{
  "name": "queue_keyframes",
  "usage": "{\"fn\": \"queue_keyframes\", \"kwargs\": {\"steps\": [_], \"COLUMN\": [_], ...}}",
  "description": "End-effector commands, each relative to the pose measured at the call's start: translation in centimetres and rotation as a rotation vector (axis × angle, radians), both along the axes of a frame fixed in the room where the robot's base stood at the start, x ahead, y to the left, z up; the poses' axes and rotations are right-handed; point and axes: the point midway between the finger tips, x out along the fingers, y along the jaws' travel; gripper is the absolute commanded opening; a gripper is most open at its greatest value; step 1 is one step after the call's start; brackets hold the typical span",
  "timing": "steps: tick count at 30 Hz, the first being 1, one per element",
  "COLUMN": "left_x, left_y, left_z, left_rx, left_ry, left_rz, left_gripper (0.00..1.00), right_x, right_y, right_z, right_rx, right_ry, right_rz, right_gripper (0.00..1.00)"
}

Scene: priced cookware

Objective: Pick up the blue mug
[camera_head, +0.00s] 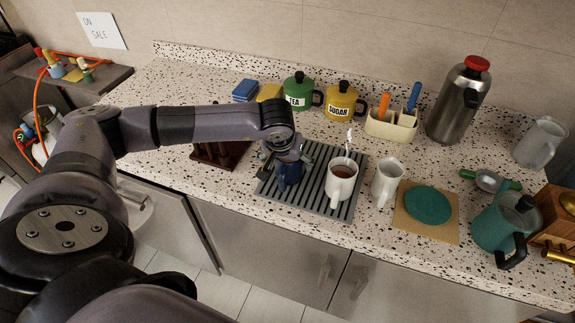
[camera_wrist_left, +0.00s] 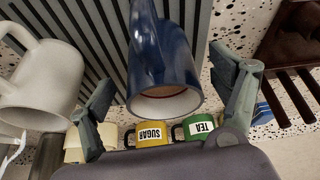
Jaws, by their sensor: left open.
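The blue mug (camera_head: 288,178) stands at the left part of a grey ribbed mat (camera_head: 315,204), partly hidden under my left gripper (camera_head: 285,156) in the head view. In the left wrist view, the blue mug (camera_wrist_left: 165,58) shows its rim and pale inside between the two spread fingers of my left gripper (camera_wrist_left: 168,105). Gaps show between the mug and both fingers, and the gripper is open and empty. My right gripper is not in view.
A white mug (camera_head: 341,180) with a brown drink stands beside the blue one, and a white jug (camera_head: 387,181) is further right. A dark wooden rack (camera_head: 220,152) is to the left. Tea (camera_head: 299,92) and sugar (camera_head: 341,102) pots stand behind.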

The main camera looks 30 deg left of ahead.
Motion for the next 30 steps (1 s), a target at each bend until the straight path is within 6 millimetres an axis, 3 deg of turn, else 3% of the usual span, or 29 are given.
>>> {"fn": "queue_keyframes", "kwargs": {"steps": [4, 11, 30], "left_x": [0.35, 0.36, 0.37], "left_y": [0.14, 0.17, 0.19], "left_z": [-1.01, -1.12, -1.06], "left_rx": [0.001, 0.001, 0.001], "left_ry": [0.000, 0.000, 0.000], "left_rz": [-0.001, -0.001, 0.000], "left_gripper": [0.84, 0.83, 0.40], "right_x": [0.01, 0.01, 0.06], "right_y": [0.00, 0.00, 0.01], "right_z": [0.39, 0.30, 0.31], "right_rx": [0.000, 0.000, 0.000], "right_ry": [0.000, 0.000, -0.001], "right_rz": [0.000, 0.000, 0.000], "right_gripper": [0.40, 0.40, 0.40]}}
